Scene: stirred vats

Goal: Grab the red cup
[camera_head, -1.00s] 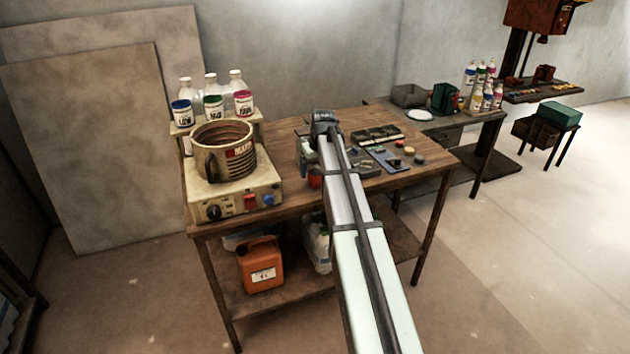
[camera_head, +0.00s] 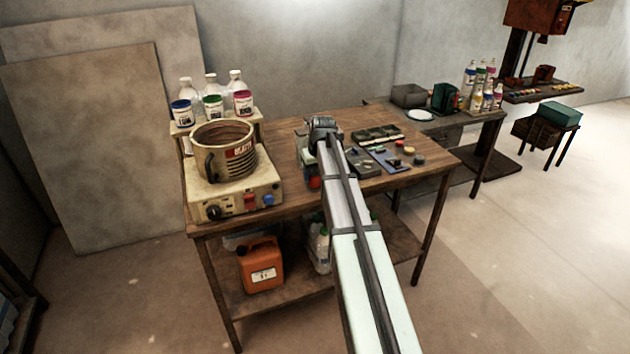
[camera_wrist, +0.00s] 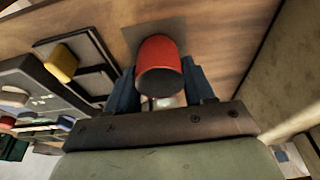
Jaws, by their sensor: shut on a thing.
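The red cup (camera_wrist: 160,62) is in the middle of the wrist view, between the blue fingers of my gripper (camera_wrist: 161,80). My gripper is shut on it. The cup's dark open mouth faces the wrist camera, and the cup sits over a darker square patch on the wood. I cannot tell whether it touches the surface. In the head view only a small part of the red cup (camera_head: 314,182) shows, left of my arm near the table's front edge; my arm hides the rest.
A large pot (camera_head: 224,162) stands on a cream heater (camera_head: 236,196) on the table's left. White-labelled jars (camera_head: 213,106) stand behind it. Right of my arm lie a blue-grey board (camera_head: 386,160) with small items and a dark tray (camera_head: 377,134).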

